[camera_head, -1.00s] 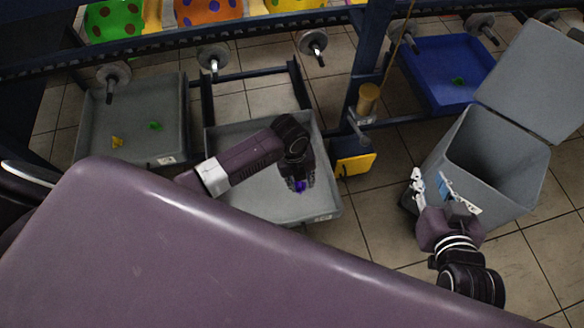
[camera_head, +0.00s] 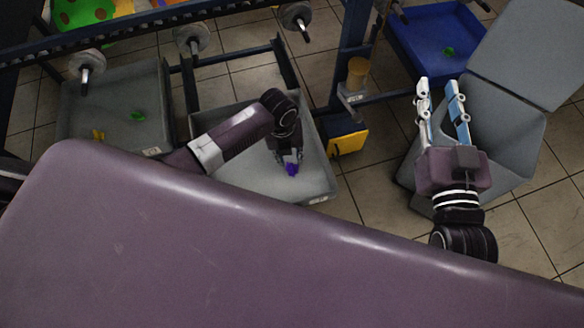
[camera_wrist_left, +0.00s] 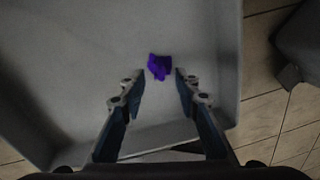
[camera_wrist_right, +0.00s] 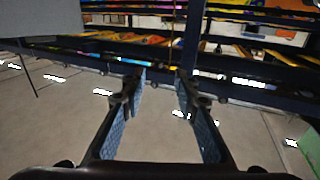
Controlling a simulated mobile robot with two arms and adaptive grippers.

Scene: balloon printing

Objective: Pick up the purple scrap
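The purple scrap (camera_head: 292,169) lies in the middle grey tray (camera_head: 240,182), at the tips of my left gripper (camera_head: 288,160). In the left wrist view the purple scrap (camera_wrist_left: 159,66) sits just ahead of and between the two fingertips of my left gripper (camera_wrist_left: 158,78). The fingers are apart and a gap shows on both sides of the scrap. My right gripper (camera_head: 440,90) is open and empty, in front of the grey bin. In the right wrist view my right gripper (camera_wrist_right: 160,80) has nothing between its fingers.
A left grey tray (camera_head: 75,125) holds a green scrap (camera_head: 138,116) and a yellow scrap (camera_head: 98,134). A blue tray (camera_head: 420,50) holds a green scrap (camera_head: 448,51). The lidded grey bin (camera_head: 510,140) stands at right. A dark rack with rollers spans the top.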

